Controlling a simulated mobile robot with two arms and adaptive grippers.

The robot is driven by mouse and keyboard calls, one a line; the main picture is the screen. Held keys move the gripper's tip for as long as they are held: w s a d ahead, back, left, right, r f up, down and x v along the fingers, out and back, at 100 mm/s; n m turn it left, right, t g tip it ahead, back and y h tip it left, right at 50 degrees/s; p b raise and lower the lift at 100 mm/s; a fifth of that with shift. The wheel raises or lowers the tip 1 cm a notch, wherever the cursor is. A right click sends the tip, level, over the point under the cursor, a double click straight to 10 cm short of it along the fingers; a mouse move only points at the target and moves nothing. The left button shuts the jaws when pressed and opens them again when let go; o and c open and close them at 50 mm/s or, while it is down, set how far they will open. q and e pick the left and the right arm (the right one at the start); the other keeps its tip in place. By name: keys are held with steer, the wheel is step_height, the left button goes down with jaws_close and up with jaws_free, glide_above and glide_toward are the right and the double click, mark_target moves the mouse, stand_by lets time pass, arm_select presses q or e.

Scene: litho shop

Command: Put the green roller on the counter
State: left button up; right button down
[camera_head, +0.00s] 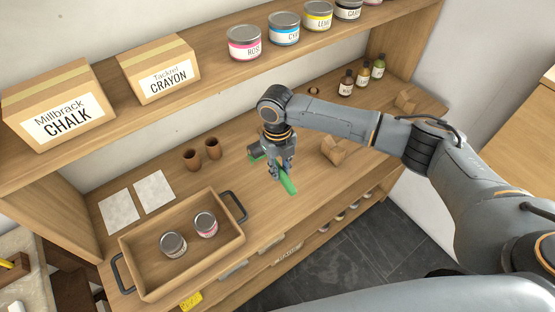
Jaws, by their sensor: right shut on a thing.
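The green roller (288,185) is in the jaws of my right gripper (279,174), which points down over the wooden counter (225,180). One green end sticks out in front of the fingers, toward the counter's front edge. Another bit of green shows behind the gripper, on its left; the middle is hidden by the fingers. I cannot tell whether the roller touches the counter top or hangs just above it. My left gripper is not in view.
A wooden tray (158,221) with dark handles holds two tins at the left. Two brown cups (202,152) and white sheets (136,201) lie behind it. Small bottles (362,75) stand at the back right. A shelf (205,83) with boxes and tins overhangs the back.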

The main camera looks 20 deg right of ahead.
steer(key=shift+s+f+b, duration=0.5)
steer(key=shift+s+b, duration=0.1)
step_height(320, 180, down, 2)
steer(key=shift+w+f+b, duration=0.1)
steer(key=shift+b, duration=0.8)
steer(key=f+b, duration=0.2)
steer(key=f, duration=0.1)
steer(key=shift+w+f, duration=0.2)
steer(key=shift+f, duration=0.1)
steer(key=shift+f+b, duration=0.25)
steer(key=shift+b, duration=0.05)
steer(key=shift+f, duration=0.15)
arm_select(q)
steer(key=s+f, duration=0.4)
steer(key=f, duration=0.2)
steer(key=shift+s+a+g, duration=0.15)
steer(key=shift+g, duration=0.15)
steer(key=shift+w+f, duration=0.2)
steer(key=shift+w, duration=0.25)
arm_select(e)
steer(key=shift+f, duration=0.35)
steer(key=c, duration=1.1)
jaws_free()
